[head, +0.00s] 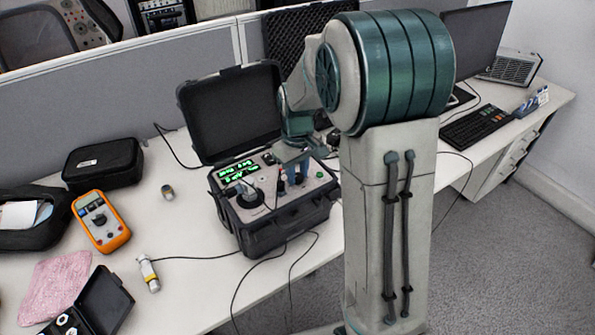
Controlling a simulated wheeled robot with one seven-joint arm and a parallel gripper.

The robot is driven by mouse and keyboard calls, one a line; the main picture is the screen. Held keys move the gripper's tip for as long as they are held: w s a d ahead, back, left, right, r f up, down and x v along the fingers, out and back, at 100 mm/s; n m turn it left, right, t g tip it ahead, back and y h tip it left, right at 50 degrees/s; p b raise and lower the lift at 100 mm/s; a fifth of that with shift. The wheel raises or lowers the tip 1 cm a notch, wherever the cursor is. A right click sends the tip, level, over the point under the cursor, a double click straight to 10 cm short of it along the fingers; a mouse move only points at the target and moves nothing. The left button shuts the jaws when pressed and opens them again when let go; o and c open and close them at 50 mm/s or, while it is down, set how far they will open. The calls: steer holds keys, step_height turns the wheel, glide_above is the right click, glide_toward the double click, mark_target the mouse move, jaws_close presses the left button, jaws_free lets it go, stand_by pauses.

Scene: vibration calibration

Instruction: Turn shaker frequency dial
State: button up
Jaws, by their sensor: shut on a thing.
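The shaker unit is a black open case (284,226) on the white desk, with its lid (229,112) raised. Its grey panel carries green lit digits (237,170), a round black shaker mount (248,196) on the left, and small knobs and sockets. My gripper (291,181) points down at the panel's right half, its blue fingers shut on the frequency dial. The dial itself is mostly hidden by the fingers, so its pointer and setting cannot be seen. The digits are too small to read.
An orange multimeter (101,221), a black zip case (103,163), a pink cloth (56,284) and a cabled sensor (149,273) lie left of the case. A keyboard (476,128) and a monitor (473,47) stand right. Cables hang over the desk's front edge.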

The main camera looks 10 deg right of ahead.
steer(key=m, duration=0.9)
steer(key=shift+r, duration=0.1)
steer(key=m, duration=0.4)
steer(key=shift+m+p, duration=0.3)
steer(key=shift+w+m+p, duration=0.1)
steer(key=shift+m+p, duration=0.35)
steer(key=shift+m, duration=1.65)
steer(key=o, duration=1)
